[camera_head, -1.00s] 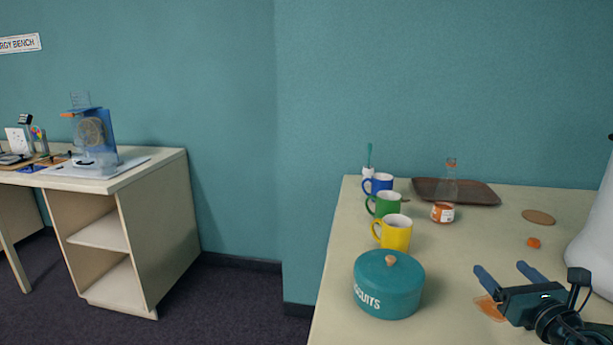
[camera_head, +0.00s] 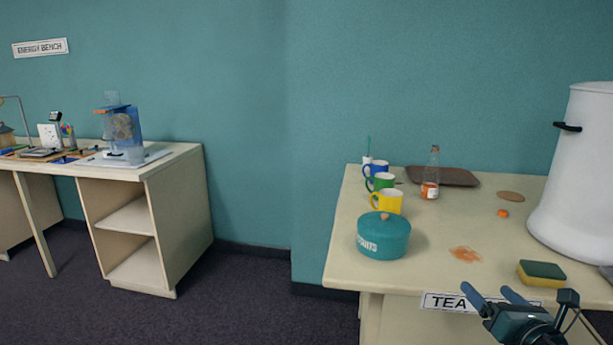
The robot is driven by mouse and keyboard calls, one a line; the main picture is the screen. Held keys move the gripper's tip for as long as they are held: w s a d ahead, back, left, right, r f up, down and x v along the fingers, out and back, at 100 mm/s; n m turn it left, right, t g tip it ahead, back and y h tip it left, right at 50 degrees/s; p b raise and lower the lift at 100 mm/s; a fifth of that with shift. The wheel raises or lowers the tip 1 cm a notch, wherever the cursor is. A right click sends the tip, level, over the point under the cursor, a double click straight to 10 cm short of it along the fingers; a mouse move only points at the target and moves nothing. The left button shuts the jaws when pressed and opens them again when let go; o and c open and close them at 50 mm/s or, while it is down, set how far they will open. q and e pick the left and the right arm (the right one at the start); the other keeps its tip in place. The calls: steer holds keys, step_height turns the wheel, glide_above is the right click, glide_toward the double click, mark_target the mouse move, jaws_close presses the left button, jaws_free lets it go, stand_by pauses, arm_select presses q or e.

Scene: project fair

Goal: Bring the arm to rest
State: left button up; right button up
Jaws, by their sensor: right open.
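My right gripper (camera_head: 493,294) is at the lower right, in front of the tea table's front edge. Its two blue-grey fingers are apart with nothing between them. Part of the table's sign (camera_head: 453,302) is hidden behind it. My left gripper is out of view.
The tea table (camera_head: 345,262) holds a teal biscuit tin (camera_head: 383,240), yellow (camera_head: 386,203), green (camera_head: 380,182) and blue mugs, a bottle (camera_head: 431,178), a brown tray (camera_head: 462,177), a sponge (camera_head: 541,274), an orange stain (camera_head: 465,254) and a white urn (camera_head: 582,180). Open floor lies left of it.

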steer(key=s+a+f+m+g+y+p, duration=0.1)
steer(key=s+a+f+m+g+p, duration=0.1)
steer(key=s+a+f+m, duration=0.4)
steer(key=s+a+f+m+g+y+p, duration=0.1)
steer(key=s+a+f+m+g+p, duration=0.15)
steer(key=a+f+m, duration=0.55)
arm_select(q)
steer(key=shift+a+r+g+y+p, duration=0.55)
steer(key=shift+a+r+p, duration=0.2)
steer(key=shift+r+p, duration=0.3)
arm_select(e)
steer(key=s+a+f+m+g, duration=0.2)
steer(key=s+a+m, duration=0.7)
steer(key=s+m, duration=0.4)
steer(key=m, duration=0.3)
steer(key=shift+s+a+f+m+y, duration=0.2)
steer(key=shift+s+a+m+y, duration=0.1)
steer(key=shift+m+y, duration=0.1)
